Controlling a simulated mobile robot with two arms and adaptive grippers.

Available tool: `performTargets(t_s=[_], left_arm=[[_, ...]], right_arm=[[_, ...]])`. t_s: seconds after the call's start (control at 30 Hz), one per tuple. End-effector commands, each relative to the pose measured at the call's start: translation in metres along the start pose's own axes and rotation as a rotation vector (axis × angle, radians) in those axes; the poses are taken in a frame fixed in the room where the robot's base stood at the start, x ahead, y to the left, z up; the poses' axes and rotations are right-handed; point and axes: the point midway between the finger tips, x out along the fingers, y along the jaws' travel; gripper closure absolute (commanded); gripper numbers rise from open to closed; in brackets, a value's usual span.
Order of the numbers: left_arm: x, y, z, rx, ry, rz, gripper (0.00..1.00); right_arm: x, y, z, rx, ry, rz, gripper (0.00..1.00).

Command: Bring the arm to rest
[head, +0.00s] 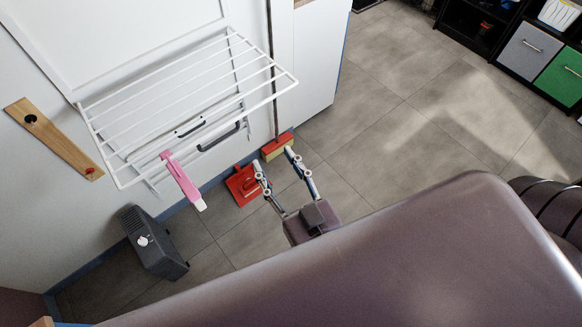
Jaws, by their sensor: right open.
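My right gripper (275,160) is in the middle of the head view, with its two fingers spread apart. It is open, and nothing shows between the fingers. It appears in front of a red dustpan (240,185) and a red broom head (277,146) by the wall; I cannot tell whether it touches them. My left gripper is not in view. No gas hob shows.
A white drying rack (190,88) juts from the wall, with a pink-and-white item (182,180) hanging at its front edge. A dark grey heater-like box (153,243) stands below left. Shelves with a green bin (562,75) stand far right. The tiled floor (420,110) between is clear.

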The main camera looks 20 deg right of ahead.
Motion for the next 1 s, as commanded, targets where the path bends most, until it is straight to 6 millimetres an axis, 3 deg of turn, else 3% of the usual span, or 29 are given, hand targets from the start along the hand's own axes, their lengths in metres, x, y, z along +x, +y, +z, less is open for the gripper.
performTargets(t_s=[0.43, 0.57, 0.67, 0.77, 0.87, 1.0], left_arm=[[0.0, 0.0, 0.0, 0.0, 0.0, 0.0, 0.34], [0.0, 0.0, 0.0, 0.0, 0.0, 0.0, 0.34], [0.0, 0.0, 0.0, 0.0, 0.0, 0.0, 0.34], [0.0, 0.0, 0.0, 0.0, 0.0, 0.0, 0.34], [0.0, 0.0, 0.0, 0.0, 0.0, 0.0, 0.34], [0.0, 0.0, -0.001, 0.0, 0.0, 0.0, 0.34]], right_arm=[[-0.002, 0.012, -0.008, -0.001, -0.002, 0.012, 0.57], [-0.002, 0.004, 0.019, -0.003, -0.047, -0.01, 0.57], [-0.003, -0.008, 0.07, -0.007, -0.136, -0.051, 0.57], [-0.011, -0.022, 0.142, -0.013, -0.267, -0.1, 0.57], [-0.027, -0.029, 0.217, -0.02, -0.41, -0.143, 0.57], [-0.064, -0.028, 0.319, -0.036, -0.622, -0.184, 0.57]])
